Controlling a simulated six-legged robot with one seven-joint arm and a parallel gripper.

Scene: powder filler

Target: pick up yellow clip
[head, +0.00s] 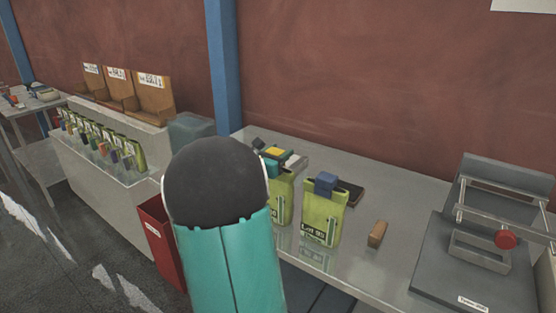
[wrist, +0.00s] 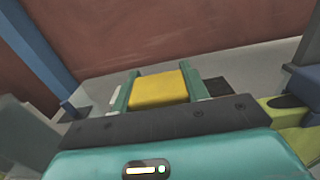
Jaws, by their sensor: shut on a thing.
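The yellow clip (wrist: 159,88) sits between the two green fingers of my gripper (wrist: 160,84) in the wrist view. The gripper is shut on it. In the head view the yellow clip (head: 276,153) shows small, just right of my dark and teal arm, above a green pouch (head: 281,200). My arm hides part of the gripper and of that pouch. I cannot tell whether the clip touches the pouch.
A second green pouch (head: 322,218) with a blue clip (head: 326,184) stands just to the right. A brown block (head: 377,233) lies on the grey table (head: 352,265). A sealing machine (head: 480,245) stands at the right. A red bin (head: 160,240) is left of my arm.

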